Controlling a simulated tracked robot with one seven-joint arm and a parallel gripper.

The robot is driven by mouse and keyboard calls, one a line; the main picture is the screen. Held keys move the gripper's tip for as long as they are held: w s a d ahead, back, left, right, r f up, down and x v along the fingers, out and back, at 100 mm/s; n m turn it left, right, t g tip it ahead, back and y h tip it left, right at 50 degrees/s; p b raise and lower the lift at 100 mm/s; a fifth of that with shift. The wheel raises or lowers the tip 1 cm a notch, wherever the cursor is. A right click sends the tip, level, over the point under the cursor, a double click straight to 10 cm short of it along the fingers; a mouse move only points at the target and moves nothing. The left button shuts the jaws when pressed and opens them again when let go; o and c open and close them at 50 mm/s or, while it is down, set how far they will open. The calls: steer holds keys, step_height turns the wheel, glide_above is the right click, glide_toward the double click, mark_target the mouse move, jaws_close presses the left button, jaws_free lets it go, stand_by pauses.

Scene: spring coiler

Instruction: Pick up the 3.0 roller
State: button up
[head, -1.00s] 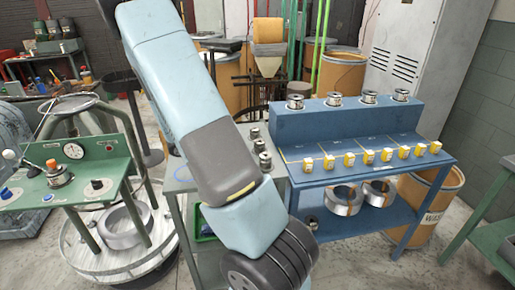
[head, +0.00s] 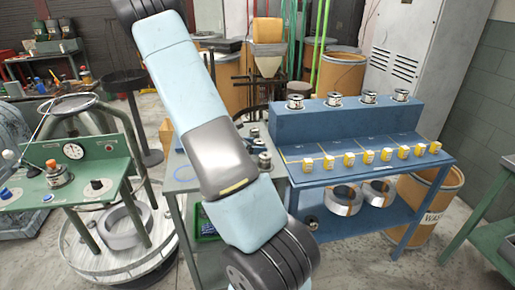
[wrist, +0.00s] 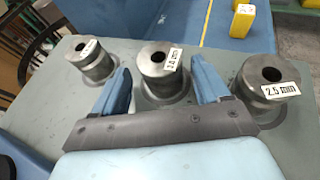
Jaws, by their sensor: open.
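The 3.0 roller (wrist: 163,68) is a grey metal spool with a centre hole and a small white label, in the middle of a row of three in the wrist view. My gripper (wrist: 161,64) is open, with one blue finger on each side of this roller. I cannot tell whether either finger touches it. The roller stands upright on a grey table top (wrist: 45,100). In the head view my arm hides part of this table top and most of my gripper.
A 2.5 mm roller (wrist: 267,80) stands close to the right finger, and another labelled roller (wrist: 90,58) stands at the left. A blue bench (head: 350,110) with yellow-tagged slots and more rollers adjoins on the right. A green control stand (head: 75,175) is at the left.

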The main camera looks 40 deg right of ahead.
jaws_close()
stand_by(0.7)
